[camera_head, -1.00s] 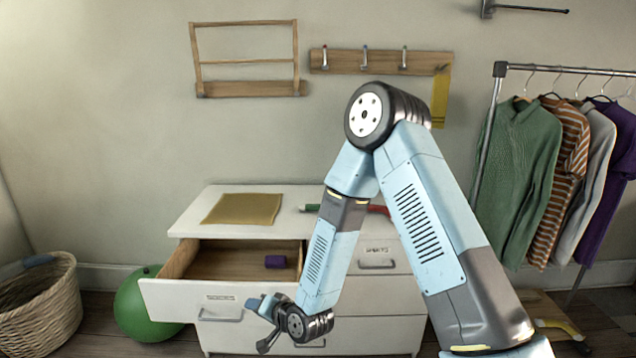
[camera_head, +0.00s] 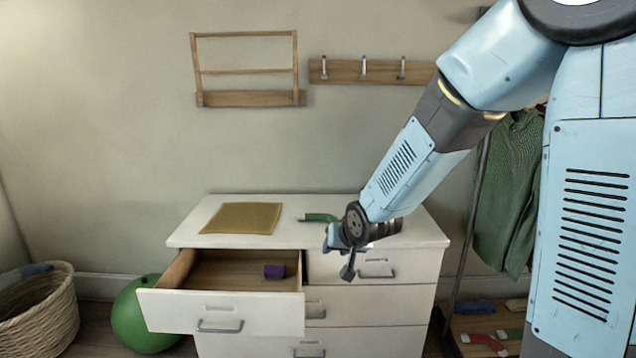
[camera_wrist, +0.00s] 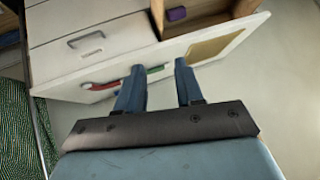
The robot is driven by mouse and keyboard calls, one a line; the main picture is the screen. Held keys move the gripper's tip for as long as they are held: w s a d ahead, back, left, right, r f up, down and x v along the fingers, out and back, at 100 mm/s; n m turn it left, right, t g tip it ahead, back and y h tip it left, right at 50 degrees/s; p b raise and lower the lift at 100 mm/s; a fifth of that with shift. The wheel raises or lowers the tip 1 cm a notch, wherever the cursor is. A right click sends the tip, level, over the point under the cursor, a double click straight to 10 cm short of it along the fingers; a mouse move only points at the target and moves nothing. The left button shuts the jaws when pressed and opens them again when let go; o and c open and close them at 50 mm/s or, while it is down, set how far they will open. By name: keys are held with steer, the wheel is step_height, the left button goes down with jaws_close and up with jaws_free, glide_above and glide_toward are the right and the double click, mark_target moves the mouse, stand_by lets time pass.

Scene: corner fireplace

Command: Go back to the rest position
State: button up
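My gripper (camera_head: 338,256) hangs in front of the right part of the white dresser (camera_head: 374,303), near its top edge. In the wrist view my gripper (camera_wrist: 158,78) shows two blue fingers spread apart with nothing between them. The dresser's upper left drawer (camera_head: 222,310) is pulled out, and a purple object (camera_head: 274,271) lies inside it. The purple object also shows in the wrist view (camera_wrist: 176,13).
A tan cloth (camera_head: 242,218) and a green item (camera_head: 320,217) lie on the dresser top. A green ball (camera_head: 142,318) and a wicker basket (camera_head: 42,318) stand at left. Green clothing (camera_head: 508,200) hangs at right, partly behind my arm. Several coloured items lie on the low rack shelf.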

steer(key=s+d+r+g+h, duration=0.1)
steer(key=s+d+r, duration=0.7)
steer(key=s, duration=0.4)
steer(key=s+d+r+g+h, duration=0.1)
steer(key=s+d+r+h, duration=0.1)
steer(key=s+d+r, duration=0.6)
steer(key=s+d, duration=0.3)
steer(key=s, duration=0.2)
steer(key=shift+r+m+g, duration=0.2)
steer(key=shift+m+g, duration=0.1)
steer(key=shift+m, duration=0.1)
